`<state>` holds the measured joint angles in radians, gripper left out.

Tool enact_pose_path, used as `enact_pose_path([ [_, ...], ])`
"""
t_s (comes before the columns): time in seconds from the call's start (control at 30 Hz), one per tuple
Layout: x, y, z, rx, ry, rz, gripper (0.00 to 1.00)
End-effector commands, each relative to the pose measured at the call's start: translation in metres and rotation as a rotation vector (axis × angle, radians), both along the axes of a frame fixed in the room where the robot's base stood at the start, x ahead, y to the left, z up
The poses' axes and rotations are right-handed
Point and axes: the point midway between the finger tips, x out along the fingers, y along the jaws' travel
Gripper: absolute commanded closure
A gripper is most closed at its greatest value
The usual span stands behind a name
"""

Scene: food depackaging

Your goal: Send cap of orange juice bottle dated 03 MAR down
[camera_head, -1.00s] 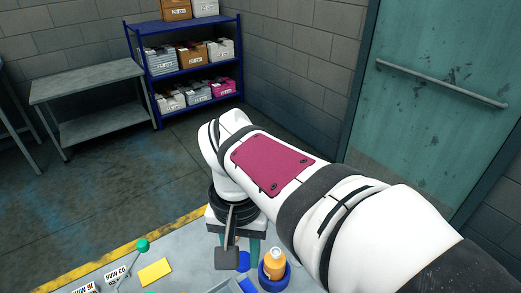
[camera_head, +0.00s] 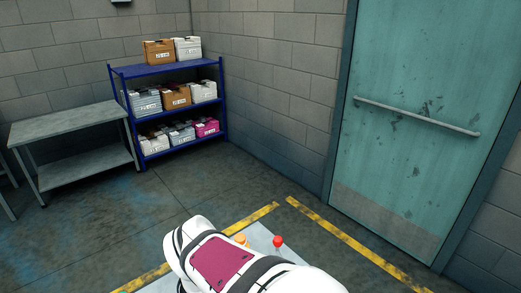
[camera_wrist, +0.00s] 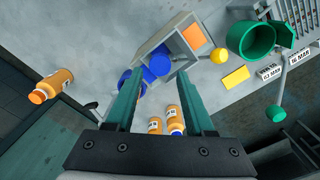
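My gripper (camera_wrist: 160,76) shows in the wrist view with its two teal fingers wide apart and nothing clasped between the tips. The tips are over the grey divided box (camera_wrist: 186,66), which holds blue pieces (camera_wrist: 158,64) that look like caps. Two orange juice bottles (camera_wrist: 156,125) show between the fingers nearer the palm; the right one (camera_wrist: 172,116) has a blue cap (camera_wrist: 177,132). The dates on the bottles are too small to read. In the head view, the gripper is hidden.
A green container (camera_wrist: 250,40), a yellow ball (camera_wrist: 218,55), a yellow card (camera_wrist: 236,76), date labels (camera_wrist: 270,72) and a green knob (camera_wrist: 275,113) are at right. A red knob (camera_head: 278,241) shows on the table in the head view. A shelf (camera_head: 168,68) stands behind.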

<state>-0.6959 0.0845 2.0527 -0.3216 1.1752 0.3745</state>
Motion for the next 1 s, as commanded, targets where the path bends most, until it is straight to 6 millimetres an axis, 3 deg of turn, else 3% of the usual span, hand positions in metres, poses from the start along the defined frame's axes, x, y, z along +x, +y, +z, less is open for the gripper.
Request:
enact_pose_path([
  [0.1,0.0,0.0,0.0,0.0,0.0,0.0,0.28],
  [0.43,0.001,0.0,0.008,0.002,-0.002,0.001,0.28],
  [0.57,0.001,0.001,0.041,0.004,-0.006,0.0,0.28],
  [0.8,0.001,0.0,0.118,0.003,-0.005,0.0,0.28],
  [1.0,0.0,0.0,0.153,0.001,-0.002,0.0,0.28],
])
